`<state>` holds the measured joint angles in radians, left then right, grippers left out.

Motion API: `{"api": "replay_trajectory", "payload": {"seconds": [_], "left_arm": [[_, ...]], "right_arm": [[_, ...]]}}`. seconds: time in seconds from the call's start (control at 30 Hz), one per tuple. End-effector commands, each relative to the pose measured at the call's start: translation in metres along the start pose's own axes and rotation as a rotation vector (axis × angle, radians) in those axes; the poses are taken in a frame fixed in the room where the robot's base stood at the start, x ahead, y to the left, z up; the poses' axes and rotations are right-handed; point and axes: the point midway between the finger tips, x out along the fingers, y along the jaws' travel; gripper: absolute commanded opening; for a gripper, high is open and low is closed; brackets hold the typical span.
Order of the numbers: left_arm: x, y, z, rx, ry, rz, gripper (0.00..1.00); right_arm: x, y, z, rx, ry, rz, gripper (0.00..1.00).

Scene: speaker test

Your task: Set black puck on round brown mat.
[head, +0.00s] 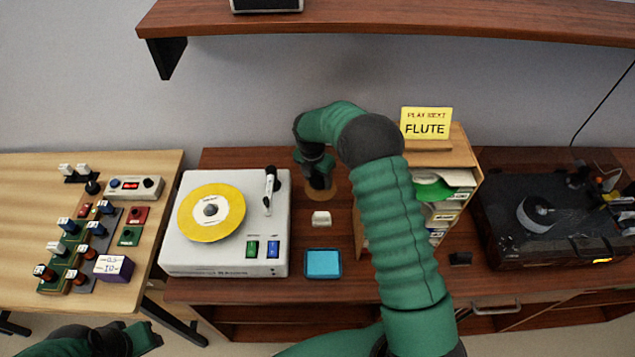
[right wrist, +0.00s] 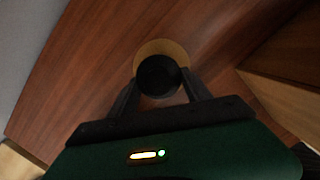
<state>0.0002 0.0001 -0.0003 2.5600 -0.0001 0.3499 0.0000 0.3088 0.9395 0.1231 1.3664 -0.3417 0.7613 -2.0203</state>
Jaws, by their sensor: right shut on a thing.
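The black puck (right wrist: 158,76) is between the fingers of my right gripper (right wrist: 160,88), which is shut on it. The round brown mat (right wrist: 162,46) shows as a light tan rim behind the puck in the right wrist view. The puck covers most of the mat; I cannot tell if they touch. In the head view, my right gripper (head: 319,184) points down over the mat (head: 333,193), and the dark puck cannot be told apart from the fingers. My left gripper (head: 148,338) is low at the left, away from the mat; its jaws are unclear.
A white turntable (head: 187,256) with a yellow record stands left of the mat. A small white block (head: 321,218) and a blue tray (head: 323,263) lie in front. A wooden record rack (head: 463,165) stands close to the right. A shelf (head: 400,22) hangs above.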

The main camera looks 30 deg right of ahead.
Motion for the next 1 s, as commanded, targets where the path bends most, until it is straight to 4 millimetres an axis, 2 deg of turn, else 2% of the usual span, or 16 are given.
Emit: {"api": "replay_trajectory", "payload": {"seconds": [0.1, 0.8, 0.83, 0.97, 1.0], "left_arm": [[-0.001, 0.0, 0.0, 0.0, 0.0, 0.0, 0.36], [0.002, 0.0, 0.001, 0.0, 0.0, 0.0, 0.36], [0.002, 0.0, 0.001, 0.0, 0.0, 0.0, 0.36], [0.002, 0.0, 0.001, 0.0, 0.0, 0.0, 0.36], [0.002, 0.0, 0.001, 0.001, 0.0, 0.0, 0.36]], "right_arm": [[0.018, 0.0, -0.003, 0.001, 0.0, -0.001, 0.06], [0.031, 0.0, -0.005, 0.002, 0.0, 0.0, 0.06], [0.031, 0.0, -0.006, 0.002, 0.001, -0.001, 0.61], [0.032, 0.0, -0.006, 0.002, 0.001, -0.001, 0.78], [0.032, 0.001, -0.006, 0.002, 0.001, 0.0, 0.79]]}}
